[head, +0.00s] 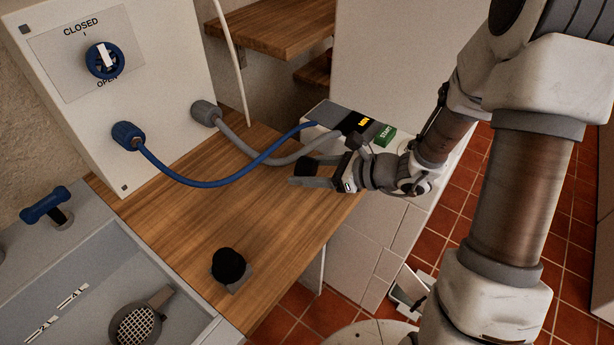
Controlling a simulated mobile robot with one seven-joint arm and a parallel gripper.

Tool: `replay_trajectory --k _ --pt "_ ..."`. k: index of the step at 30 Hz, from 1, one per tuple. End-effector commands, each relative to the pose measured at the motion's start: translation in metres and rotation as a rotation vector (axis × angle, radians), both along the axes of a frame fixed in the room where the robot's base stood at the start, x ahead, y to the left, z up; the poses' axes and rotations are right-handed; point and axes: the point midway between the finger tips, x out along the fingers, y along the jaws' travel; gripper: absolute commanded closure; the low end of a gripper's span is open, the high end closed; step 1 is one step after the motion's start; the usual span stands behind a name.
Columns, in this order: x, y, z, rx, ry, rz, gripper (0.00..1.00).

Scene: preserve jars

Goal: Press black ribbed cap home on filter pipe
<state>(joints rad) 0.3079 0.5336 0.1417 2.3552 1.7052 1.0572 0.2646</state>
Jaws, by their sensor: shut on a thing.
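My gripper (304,175) is over the far right part of the wooden worktop, with its jaws towards the left. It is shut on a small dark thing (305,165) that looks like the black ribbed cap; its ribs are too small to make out. A grey round piece with a mesh face (134,327) and a short pipe stub (161,297) lies in the grey basin at the bottom left; it may be the filter pipe. My gripper is well away from it. A black rounded knob (228,265) stands on a small grey square base at the worktop's front.
A white box (165,60) with a blue CLOSED/OPEN knob (105,60) stands at the back left. A blue hose (205,184) and a grey hose (262,156) run towards the unit with a green START button (384,136). A blue tap handle (45,204) rises beside the basin (75,270).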

Motion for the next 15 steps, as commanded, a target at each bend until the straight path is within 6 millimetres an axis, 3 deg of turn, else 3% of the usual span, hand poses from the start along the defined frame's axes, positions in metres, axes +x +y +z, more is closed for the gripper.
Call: replay_trajectory --k 1,9,15 --pt "0.001 -0.008 0.011 -0.003 -0.005 -0.004 0.99" --pt "0.001 -0.071 0.047 -0.003 -0.003 -0.005 0.99" --pt "0.000 -0.102 0.065 -0.001 -0.002 -0.001 0.99"
